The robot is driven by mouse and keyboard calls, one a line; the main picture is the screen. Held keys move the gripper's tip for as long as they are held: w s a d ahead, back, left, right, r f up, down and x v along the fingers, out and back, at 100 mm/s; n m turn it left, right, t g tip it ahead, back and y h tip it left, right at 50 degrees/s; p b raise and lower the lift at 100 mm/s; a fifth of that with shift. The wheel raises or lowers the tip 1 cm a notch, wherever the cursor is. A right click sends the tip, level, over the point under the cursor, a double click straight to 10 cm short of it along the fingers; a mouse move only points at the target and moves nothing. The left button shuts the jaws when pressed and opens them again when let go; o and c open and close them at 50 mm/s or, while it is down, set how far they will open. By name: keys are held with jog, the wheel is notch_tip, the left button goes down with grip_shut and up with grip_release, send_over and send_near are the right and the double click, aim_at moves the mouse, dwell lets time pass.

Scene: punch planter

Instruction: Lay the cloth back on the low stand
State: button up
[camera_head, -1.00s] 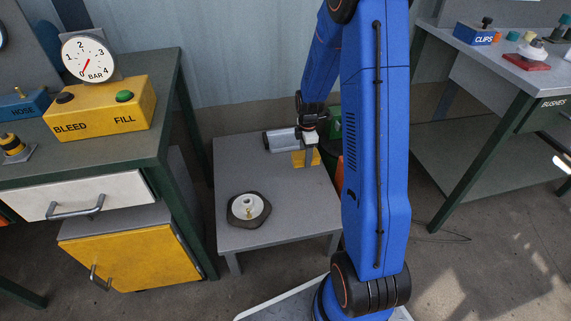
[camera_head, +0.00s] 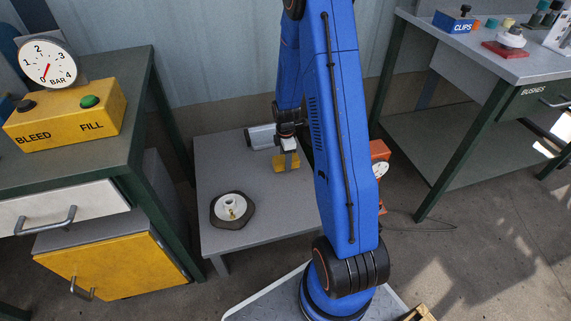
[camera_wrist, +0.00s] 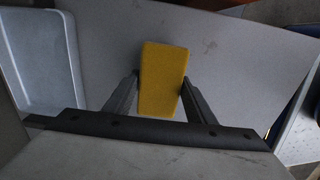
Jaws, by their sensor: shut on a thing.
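The cloth (camera_head: 281,170) is a yellow, folded, block-like piece. My gripper (camera_head: 288,159) is shut on it, over the back right part of the low stand (camera_head: 250,199), a grey table with short legs. The wrist view shows the cloth (camera_wrist: 163,75) between the two fingers of my gripper (camera_wrist: 158,90), with a grey surface beyond it. I cannot tell whether the cloth touches the stand. My arm hides the stand's right side.
A white round part on a dark pad (camera_head: 231,209) sits on the stand's front left. A green-framed bench with a yellow gauge box (camera_head: 66,117) stands left. Another bench (camera_head: 483,61) stands right. An orange item with a dial (camera_head: 379,172) shows behind my arm.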

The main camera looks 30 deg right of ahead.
jog(key=shift+f, duration=1.2)
jog(key=o, duration=1.2)
jog(key=shift+f, duration=0.1)
